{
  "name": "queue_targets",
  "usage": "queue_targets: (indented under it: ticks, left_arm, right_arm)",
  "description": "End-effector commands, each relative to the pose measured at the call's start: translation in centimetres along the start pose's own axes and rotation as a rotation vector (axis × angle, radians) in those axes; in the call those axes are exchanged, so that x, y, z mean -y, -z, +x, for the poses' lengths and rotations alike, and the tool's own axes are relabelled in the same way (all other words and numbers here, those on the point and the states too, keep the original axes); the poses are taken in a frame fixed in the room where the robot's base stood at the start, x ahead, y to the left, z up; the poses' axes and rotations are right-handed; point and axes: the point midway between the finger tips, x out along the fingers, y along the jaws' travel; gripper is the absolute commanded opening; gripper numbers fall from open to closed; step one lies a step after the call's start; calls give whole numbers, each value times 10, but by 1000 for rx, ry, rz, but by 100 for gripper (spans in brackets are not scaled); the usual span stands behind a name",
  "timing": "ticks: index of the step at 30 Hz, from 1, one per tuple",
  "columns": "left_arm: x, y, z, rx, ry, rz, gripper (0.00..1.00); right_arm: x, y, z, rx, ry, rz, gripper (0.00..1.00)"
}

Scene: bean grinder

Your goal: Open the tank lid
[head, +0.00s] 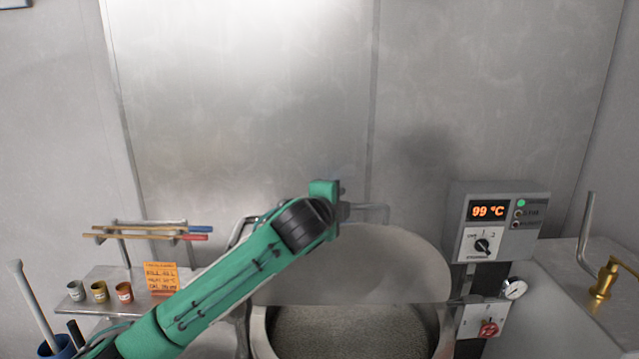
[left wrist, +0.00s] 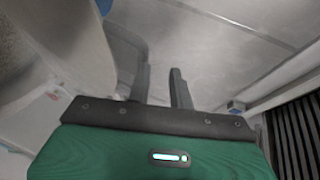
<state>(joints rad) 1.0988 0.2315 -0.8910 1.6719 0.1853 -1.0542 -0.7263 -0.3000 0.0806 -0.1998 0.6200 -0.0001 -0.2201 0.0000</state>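The round grey tank lid (head: 350,270) stands raised and tilted up above the tank (head: 258,335) in the head view. The tank's mouth is uncovered at the front, with speckled grey contents inside. My left arm crosses from the lower left, and my left gripper (head: 350,211) is at the lid's top edge. In the left wrist view, the two dark fingers of my left gripper (left wrist: 161,87) are apart with a gap between them. A grey bar, apparently a handle (left wrist: 128,42), runs beside the left finger; I cannot tell whether they touch. My right gripper is not in view.
A control box (head: 494,225) reading 99 °C and a red knob (head: 489,329) stand right of the tank. A shelf (head: 105,276) at left holds small cups and an orange note (head: 161,278). A brass fitting (head: 603,280) is at far right. A wall is close behind.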

Motion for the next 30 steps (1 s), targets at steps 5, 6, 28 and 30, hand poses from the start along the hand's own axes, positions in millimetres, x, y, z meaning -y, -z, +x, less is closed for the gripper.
queue_targets:
  ticks: [5, 6, 28, 30]
  left_arm:
    - [6, -1, -11, 2, -7, 0, 23]
    - [7, -1, -13, 2, -7, 0, 23]
    - [29, -4, -56, 3, -14, -1, 23]
    - [31, -5, -61, 3, -15, 0, 23]
  right_arm:
    - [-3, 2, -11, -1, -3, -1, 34]
    - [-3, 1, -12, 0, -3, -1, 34]
    - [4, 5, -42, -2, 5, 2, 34]
    - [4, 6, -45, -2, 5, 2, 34]
